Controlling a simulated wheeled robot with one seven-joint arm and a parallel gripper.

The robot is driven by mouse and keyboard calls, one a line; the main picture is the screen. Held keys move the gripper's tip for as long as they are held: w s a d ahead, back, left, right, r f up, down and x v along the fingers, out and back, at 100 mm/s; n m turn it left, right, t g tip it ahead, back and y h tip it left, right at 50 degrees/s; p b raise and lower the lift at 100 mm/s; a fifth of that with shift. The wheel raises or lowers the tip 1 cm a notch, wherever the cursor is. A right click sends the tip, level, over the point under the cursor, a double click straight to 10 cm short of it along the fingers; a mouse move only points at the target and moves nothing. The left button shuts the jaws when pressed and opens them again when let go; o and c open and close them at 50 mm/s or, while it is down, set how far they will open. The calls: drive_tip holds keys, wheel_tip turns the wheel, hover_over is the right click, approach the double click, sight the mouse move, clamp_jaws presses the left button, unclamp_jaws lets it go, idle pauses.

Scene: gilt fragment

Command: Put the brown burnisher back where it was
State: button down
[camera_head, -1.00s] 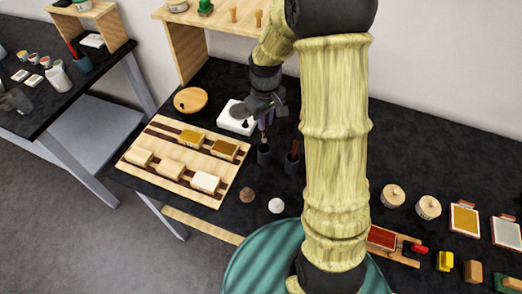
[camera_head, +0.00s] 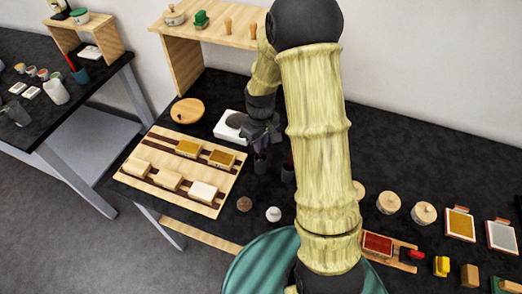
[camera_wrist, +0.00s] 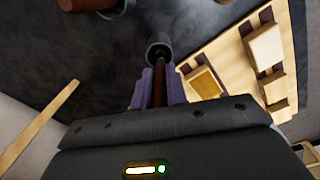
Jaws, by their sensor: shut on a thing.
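My gripper (camera_head: 262,150) is shut on the brown burnisher (camera_wrist: 171,85), which shows as a brown shaft between the purple fingers in the wrist view. The burnisher's far end meets a small dark cup (camera_wrist: 158,45); I cannot tell how deep it sits in it. In the head view this dark cup (camera_head: 260,168) stands on the black table right under my gripper. A second dark cup (camera_head: 288,173) stands just to its right, partly hidden by my arm, with a brown tool in it.
A wooden board (camera_head: 150,183) with several blocks lies left of the cups. A white square dish (camera_head: 229,126) is behind. A brown ball (camera_head: 244,204) and a white ball (camera_head: 273,214) lie in front. A wooden shelf (camera_head: 215,33) stands at the back.

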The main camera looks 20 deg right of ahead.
sight(261, 157)
drive_tip(key=shift+f+p, duration=0.4)
drive_tip(key=shift+f, duration=1.7)
drive_tip(key=shift+f, duration=0.15)
drive_tip(key=c, duration=1.4)
unclamp_jaws()
wheel_tip(261, 157, up, 12)
drive_tip(key=shift+r+b, duration=0.2)
drive_tip(key=shift+b, duration=0.95)
